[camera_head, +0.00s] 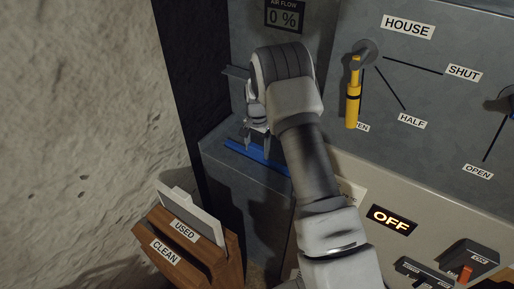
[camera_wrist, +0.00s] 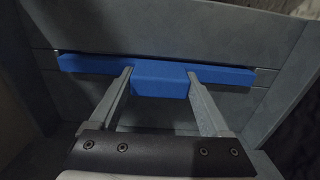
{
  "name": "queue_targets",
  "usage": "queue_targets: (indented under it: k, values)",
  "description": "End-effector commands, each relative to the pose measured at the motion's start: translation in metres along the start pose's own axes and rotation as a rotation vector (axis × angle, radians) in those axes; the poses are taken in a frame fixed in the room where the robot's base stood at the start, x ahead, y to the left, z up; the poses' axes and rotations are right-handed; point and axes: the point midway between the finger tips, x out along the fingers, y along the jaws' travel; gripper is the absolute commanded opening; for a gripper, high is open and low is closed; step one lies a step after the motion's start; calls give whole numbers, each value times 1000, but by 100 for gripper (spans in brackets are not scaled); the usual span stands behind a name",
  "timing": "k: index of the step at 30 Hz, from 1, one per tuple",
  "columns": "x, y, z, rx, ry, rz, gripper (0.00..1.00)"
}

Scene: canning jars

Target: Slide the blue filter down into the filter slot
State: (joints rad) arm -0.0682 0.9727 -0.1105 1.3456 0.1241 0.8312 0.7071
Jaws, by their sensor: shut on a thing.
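The blue filter (camera_head: 237,149) shows as a blue strip at the top of the grey housing in the head view, partly hidden by my arm. In the wrist view the blue filter (camera_wrist: 160,78) is a long bar with a thicker middle block, lying along a slot line in the grey surface. My gripper (camera_wrist: 160,82) is shut on that middle block, one finger on each side. In the head view my gripper (camera_head: 256,143) is above the strip. Only the filter's top edge shows; the filter slot (camera_wrist: 262,88) is mostly covered by it.
A wooden rack (camera_head: 195,250) labelled USED and CLEAN stands at lower left, with a pale filter in its USED part. The panel has a yellow HOUSE lever (camera_head: 353,100), an AIR FLOW display (camera_head: 284,17) reading 0 % and an OFF display (camera_head: 391,220). A rough wall is at left.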

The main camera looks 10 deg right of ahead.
Motion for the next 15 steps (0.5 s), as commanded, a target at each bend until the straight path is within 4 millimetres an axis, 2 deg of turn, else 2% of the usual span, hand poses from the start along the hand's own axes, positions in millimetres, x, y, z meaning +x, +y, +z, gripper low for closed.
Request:
queue_targets:
  k: [9, 14, 15]
  values:
    - [14, 0, 0, 0, 1, -1, 0]
    - [12, 0, 0, 0, 1, -1, 0]
    - [12, 0, 0, 0, 1, -1, 86]
